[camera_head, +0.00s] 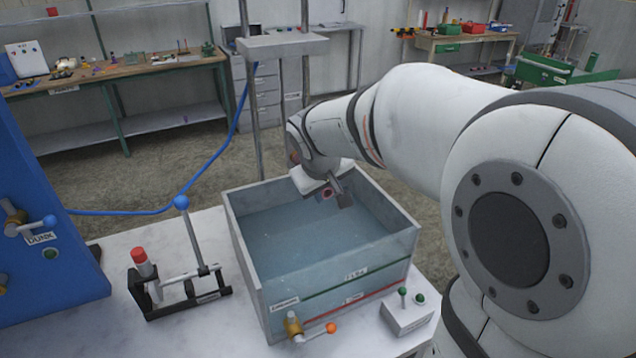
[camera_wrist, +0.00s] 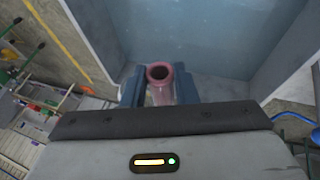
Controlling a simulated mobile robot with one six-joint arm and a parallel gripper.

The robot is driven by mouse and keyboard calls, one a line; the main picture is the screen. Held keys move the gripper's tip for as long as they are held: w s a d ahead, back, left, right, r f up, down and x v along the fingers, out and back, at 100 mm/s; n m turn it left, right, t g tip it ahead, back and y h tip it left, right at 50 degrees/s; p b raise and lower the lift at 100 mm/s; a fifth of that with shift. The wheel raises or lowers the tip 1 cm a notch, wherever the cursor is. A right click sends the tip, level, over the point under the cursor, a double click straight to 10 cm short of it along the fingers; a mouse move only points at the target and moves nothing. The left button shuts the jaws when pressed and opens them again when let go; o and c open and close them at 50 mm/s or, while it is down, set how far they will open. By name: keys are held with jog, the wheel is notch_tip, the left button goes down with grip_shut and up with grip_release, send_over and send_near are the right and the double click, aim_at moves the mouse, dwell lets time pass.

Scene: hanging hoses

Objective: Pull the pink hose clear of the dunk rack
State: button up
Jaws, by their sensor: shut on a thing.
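In the wrist view the pink hose (camera_wrist: 162,92) stands between the two blue-grey fingers of my gripper (camera_wrist: 159,84), its round open end facing the camera. The fingers are shut on it from both sides. In the head view my gripper (camera_head: 336,190) is over the grey open tank (camera_head: 322,283), and a small pinkish patch shows beside the fingers. The rest of the hose is hidden there. A grey frame with a flat top plate (camera_head: 283,45) and upright posts stands behind the tank; I cannot tell whether the hose touches it.
A blue panel labelled DUNK (camera_head: 45,180) stands at the left, with a blue hose (camera_head: 190,186) running from it. A lever clamp (camera_head: 180,285) stands left of the tank. A small control box (camera_head: 407,314) and a brass valve (camera_head: 294,326) are at its front.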

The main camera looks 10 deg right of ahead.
jog(key=shift+s, duration=0.1)
jog(key=shift+s+d, duration=0.1)
jog(key=shift+s, duration=0.1)
jog(key=shift+s+d, duration=0.1)
jog(key=shift+s, duration=0.3)
dwell(0.6)
jog(key=shift+s+d+b, duration=0.25)
jog(key=shift+s+b, duration=0.05)
jog(key=shift+s, duration=0.9)
jog(key=shift+s+d+b, duration=0.2)
jog(key=shift+s+b, duration=0.1)
jog(key=shift+s, duration=0.85)
jog(key=shift+r, duration=0.1)
jog(key=s+r+p, duration=0.2)
jog(key=s, duration=0.1)
jog(key=shift+d+r, duration=0.3)
jog(key=shift+r, duration=0.1)
